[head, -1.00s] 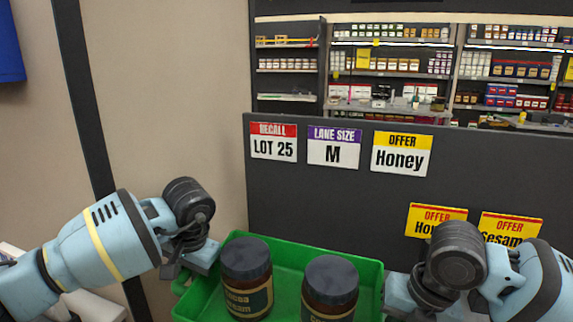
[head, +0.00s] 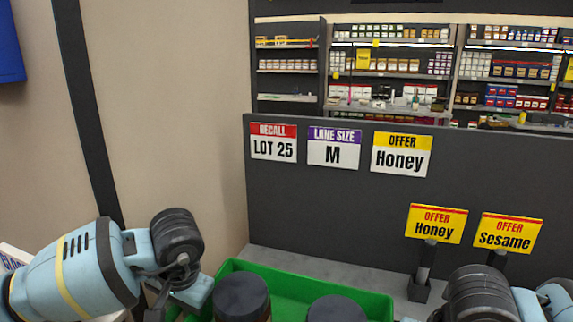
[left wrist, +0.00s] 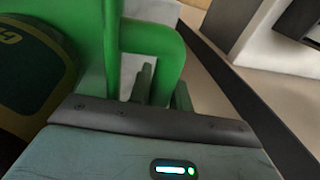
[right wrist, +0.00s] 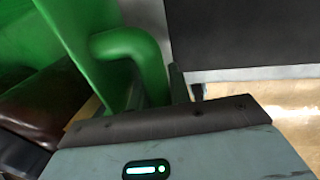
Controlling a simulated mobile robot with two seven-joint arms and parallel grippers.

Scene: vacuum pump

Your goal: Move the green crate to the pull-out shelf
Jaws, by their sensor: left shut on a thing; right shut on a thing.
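The green crate (head: 290,283) is at the bottom middle of the head view, its lower part cut off by the frame. Two dark-lidded jars, a left jar (head: 241,295) and a right jar (head: 337,309), stand in it. My left gripper (left wrist: 160,85) is shut on the crate's green handle at its left end. My right gripper (right wrist: 150,90) is shut on the green handle at the other end. In the head view my left gripper (head: 180,305) is partly cut off at the bottom, and the right fingers are hidden. I cannot make out the pull-out shelf.
A dark grey panel (head: 330,210) with several signs stands behind the crate. A grey ledge (head: 385,278) runs at its foot. Yellow offer signs, Honey (head: 436,223) and Sesame (head: 508,231), stand on dark holders at the right. Stocked shelves (head: 390,70) are farther back.

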